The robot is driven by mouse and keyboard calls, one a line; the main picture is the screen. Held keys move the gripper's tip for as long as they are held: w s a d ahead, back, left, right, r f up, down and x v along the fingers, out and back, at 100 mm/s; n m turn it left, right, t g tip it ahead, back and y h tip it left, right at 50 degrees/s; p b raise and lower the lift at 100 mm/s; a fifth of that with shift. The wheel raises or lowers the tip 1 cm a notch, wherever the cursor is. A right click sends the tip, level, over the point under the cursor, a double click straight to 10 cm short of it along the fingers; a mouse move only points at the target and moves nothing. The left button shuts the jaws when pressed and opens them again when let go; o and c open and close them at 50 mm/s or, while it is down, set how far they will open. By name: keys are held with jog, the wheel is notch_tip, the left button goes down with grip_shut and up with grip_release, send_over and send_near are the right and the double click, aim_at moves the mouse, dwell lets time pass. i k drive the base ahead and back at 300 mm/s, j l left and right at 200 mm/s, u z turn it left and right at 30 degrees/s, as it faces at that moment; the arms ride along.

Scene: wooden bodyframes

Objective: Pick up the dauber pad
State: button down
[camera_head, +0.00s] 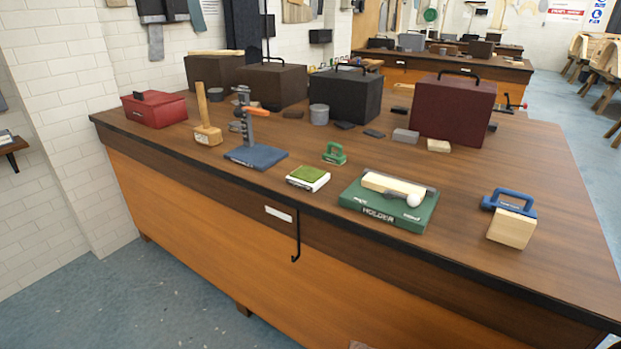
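Several things on the wooden workbench (470,190) could be the dauber pad, and I cannot tell for sure which it is. A small green pad with a loop handle (334,153) stands near the middle of the bench. A flat pad with a green top and white base (308,178) lies closer to the front edge. A blue-handled tool (511,201) rests against a pale wooden block (511,228) at the right. All three are uncovered and apart from one another. My gripper is not in view.
A green "HOLDER" box (375,208) sits between the flat pad and the blue-handled tool. A blue-based stand (257,157) and mallet (206,133) are at left. Dark cases (346,97) and a maroon case (453,108) line the back. The bench's right side has free room.

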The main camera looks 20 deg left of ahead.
aim_at(339, 159)
jog(key=i+j, duration=0.15)
jog(key=j, duration=0.3)
jog(key=i+j, duration=0.1)
jog(key=j, duration=0.3)
jog(key=i+j+z, duration=0.1)
jog(key=j, duration=0.35)
jog(key=i+j, duration=0.2)
jog(key=j, duration=0.25)
jog(key=i+j, duration=0.1)
jog(key=j, duration=0.35)
jog(key=i+j, duration=0.1)
jog(key=j, duration=0.35)
jog(key=i+j+z, duration=0.1)
jog(key=j, duration=0.35)
